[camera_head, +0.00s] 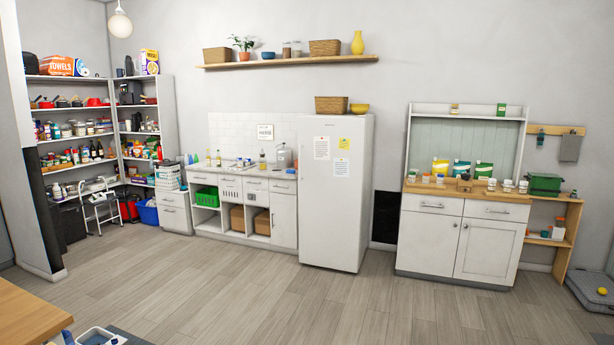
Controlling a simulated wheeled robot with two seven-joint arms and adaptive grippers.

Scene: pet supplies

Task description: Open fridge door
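The fridge (331,215) is a tall white unit standing against the back wall, right of centre in the head view. Its front door looks closed. Paper notes (342,167) and a yellow note (344,144) are stuck on the upper front. I cannot make out a handle at this size. A wicker basket (331,105) and a yellow bowl (359,108) sit on top of it. Neither of my grippers shows in this view.
Wooden floor (290,305) lies clear before the fridge. A counter with drawers (284,217) adjoins its left; a white cabinet (430,241) stands to its right past a gap. A table (28,318) is at the lower left. Stocked shelves (95,134) fill the left corner.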

